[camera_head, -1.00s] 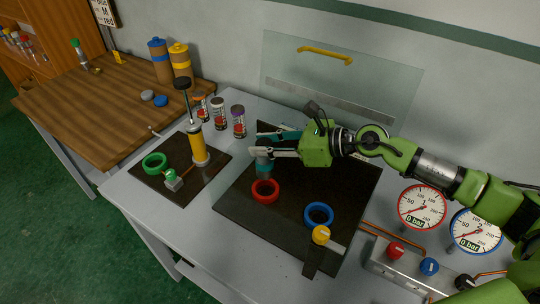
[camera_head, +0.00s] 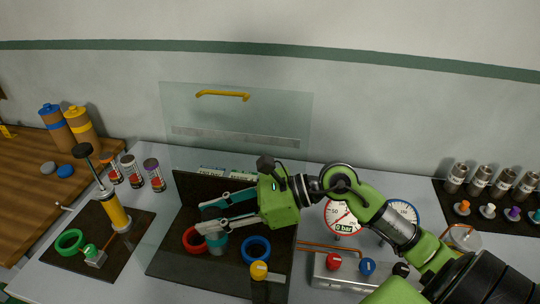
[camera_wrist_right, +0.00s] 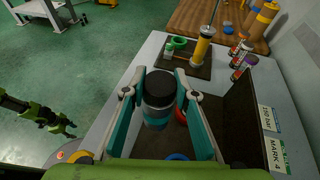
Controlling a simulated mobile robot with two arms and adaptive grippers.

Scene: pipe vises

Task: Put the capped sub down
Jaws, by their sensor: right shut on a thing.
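My right gripper (camera_head: 218,208) is shut on the capped sub, a short cylinder with a black cap and a grey-teal body. In the head view its lower body (camera_head: 218,245) shows below the fingers, in front of the gap between the red ring (camera_head: 192,240) and the blue ring (camera_head: 256,250). In the right wrist view the capped sub (camera_wrist_right: 159,98) stands roughly upright between both fingers. I cannot tell whether its bottom touches the dark tray (camera_head: 180,265). My left gripper (camera_wrist_right: 58,123) shows small at the left of the right wrist view, away from the bench; its finger opening is unclear.
A clear shield (camera_head: 240,115) with a yellow handle stands behind the tray. A yellow pump (camera_head: 116,212) and green ring (camera_head: 70,240) are at left. Gauges (camera_head: 341,215) and a valve block (camera_head: 345,275) are at right. Steel cylinders (camera_head: 480,180) stand far right.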

